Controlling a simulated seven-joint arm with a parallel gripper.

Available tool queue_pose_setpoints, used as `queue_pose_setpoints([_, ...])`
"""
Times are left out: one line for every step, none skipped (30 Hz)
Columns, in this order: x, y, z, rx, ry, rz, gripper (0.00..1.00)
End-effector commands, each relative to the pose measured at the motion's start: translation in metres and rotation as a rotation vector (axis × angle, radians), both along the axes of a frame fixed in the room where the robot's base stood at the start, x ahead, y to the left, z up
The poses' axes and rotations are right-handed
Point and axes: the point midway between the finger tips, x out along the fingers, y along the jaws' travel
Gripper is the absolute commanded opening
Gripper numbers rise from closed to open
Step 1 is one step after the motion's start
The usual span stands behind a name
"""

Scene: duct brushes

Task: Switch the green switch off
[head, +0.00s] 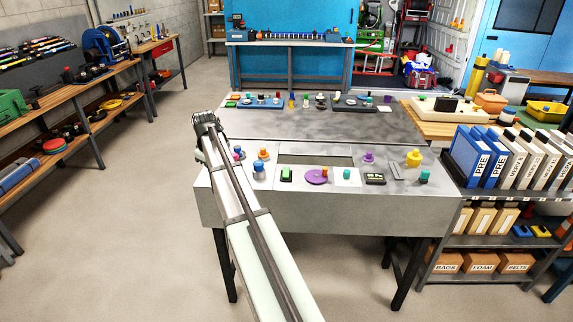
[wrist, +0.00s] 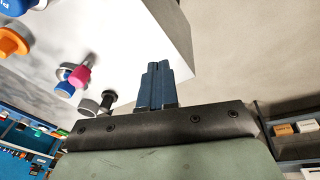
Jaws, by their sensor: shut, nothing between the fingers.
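The green switch (head: 286,175) sits on the front part of the grey bench, left of the purple disc. It looks like a small green rocker on a dark base; its position is too small to tell. My gripper (wrist: 155,75) is shut and empty in the wrist view, its dark blue fingers pointing toward the pale corner of the bench. In the head view my arm hides most of the gripper, near the bench's left edge. The gripper is apart from the green switch, to its left. I do not make out the green switch in the wrist view.
A pink-and-blue knob (wrist: 78,77), an orange knob (wrist: 12,42) and a black knob (wrist: 108,98) show left of my fingers. The purple disc (head: 317,177), teal knob (head: 347,174) and yellow knob (head: 413,158) stand further right. Blue binders (head: 468,155) flank the bench's right side.

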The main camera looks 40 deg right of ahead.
Motion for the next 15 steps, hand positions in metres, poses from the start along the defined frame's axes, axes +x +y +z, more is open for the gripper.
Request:
queue_pose_setpoints([-0.002, -0.026, 0.024, -0.016, -0.006, 0.023, 0.0])
queue_pose_setpoints([-0.007, -0.041, 0.034, -0.024, -0.004, 0.045, 0.0])
queue_pose_setpoints([-0.015, -0.059, 0.045, -0.035, 0.003, 0.075, 0.0])
queue_pose_setpoints([-0.022, -0.072, 0.051, -0.041, 0.009, 0.098, 0.0])
queue_pose_setpoints([-0.028, -0.086, 0.057, -0.047, 0.017, 0.119, 0.0])
queue_pose_setpoints([-0.038, -0.102, 0.064, -0.055, 0.027, 0.15, 0.0])
queue_pose_setpoints([-0.045, -0.114, 0.068, -0.06, 0.035, 0.173, 0.0])
queue_pose_setpoints([-0.053, -0.127, 0.072, -0.065, 0.043, 0.196, 0.0])
queue_pose_setpoints([-0.063, -0.142, 0.078, -0.07, 0.054, 0.226, 0.0])
queue_pose_setpoints([-0.071, -0.153, 0.081, -0.074, 0.062, 0.247, 0.0])
queue_pose_setpoints([-0.078, -0.163, 0.085, -0.077, 0.069, 0.268, 0.0])
queue_pose_setpoints([-0.088, -0.175, 0.089, -0.081, 0.079, 0.296, 0.0])
queue_pose_setpoints([-0.095, -0.184, 0.092, -0.083, 0.085, 0.314, 0.0])
queue_pose_setpoints([-0.101, -0.191, 0.095, -0.085, 0.091, 0.331, 0.0])
queue_pose_setpoints([-0.109, -0.2, 0.098, -0.086, 0.099, 0.352, 0.0])
